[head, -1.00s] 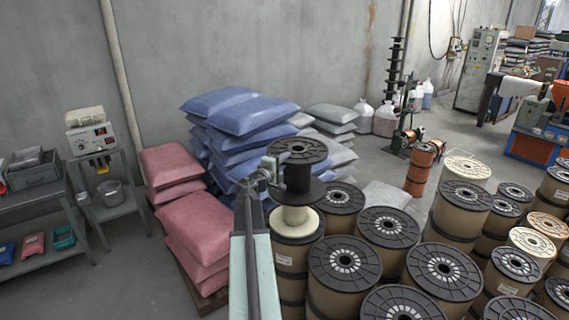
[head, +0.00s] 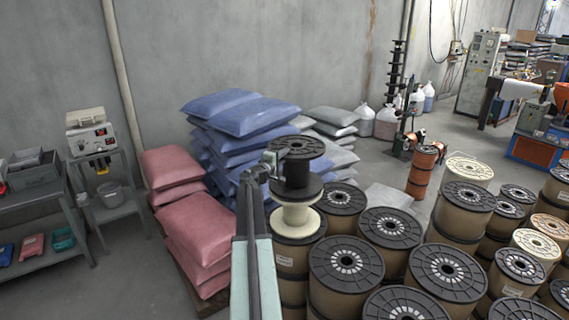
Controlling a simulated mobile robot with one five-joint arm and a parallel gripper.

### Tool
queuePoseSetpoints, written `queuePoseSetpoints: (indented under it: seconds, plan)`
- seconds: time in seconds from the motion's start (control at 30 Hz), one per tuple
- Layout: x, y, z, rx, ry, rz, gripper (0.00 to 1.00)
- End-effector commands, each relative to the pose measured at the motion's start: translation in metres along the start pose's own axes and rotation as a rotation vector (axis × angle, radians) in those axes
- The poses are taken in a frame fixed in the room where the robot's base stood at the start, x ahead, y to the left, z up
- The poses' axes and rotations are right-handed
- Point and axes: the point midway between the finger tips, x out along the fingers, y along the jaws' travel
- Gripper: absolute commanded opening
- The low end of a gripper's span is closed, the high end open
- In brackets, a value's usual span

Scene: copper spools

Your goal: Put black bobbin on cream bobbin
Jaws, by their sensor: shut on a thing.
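The black bobbin (head: 297,168) is upright, with a wide flange at top and bottom. My gripper (head: 272,165) reaches it from the left and is shut on it; the fingertips are partly hidden. The cream bobbin (head: 296,214) stands upright directly below, on top of a large spool with a tan side. The black bobbin's lower flange covers most of the cream bobbin's top flange. I cannot tell whether the two touch or a small gap is left.
Large black-topped spools (head: 346,264) crowd the right and front. Blue sacks (head: 238,113) and pink sacks (head: 194,235) are stacked to the left. A grey bench (head: 30,215) stands at far left. Open floor (head: 375,165) lies behind the spools.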

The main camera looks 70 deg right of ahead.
Motion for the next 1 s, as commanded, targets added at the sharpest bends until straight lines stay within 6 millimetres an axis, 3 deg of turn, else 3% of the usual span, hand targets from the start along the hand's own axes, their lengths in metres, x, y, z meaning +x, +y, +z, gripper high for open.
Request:
queuePoseSetpoints:
  seconds: [0.03,0.1,0.47,0.5,0.57,0.93,1.0]
  plan:
    - [0.0,-0.012,0.0,-0.002,0.0,0.001,0.0]
    - [0.0,-0.017,0.0,-0.002,0.0,0.001,0.0]
    - [0.0,-0.017,0.001,-0.002,-0.001,0.001,0.0]
    - [0.0,-0.017,0.001,0.0,-0.001,0.0,0.19]
    - [0.001,-0.017,0.001,0.0,-0.001,0.0,0.35]
    - [0.0,-0.011,0.001,0.0,-0.002,0.0,0.35]
    - [-0.012,-0.014,0.002,0.0,-0.001,0.0,0.35]
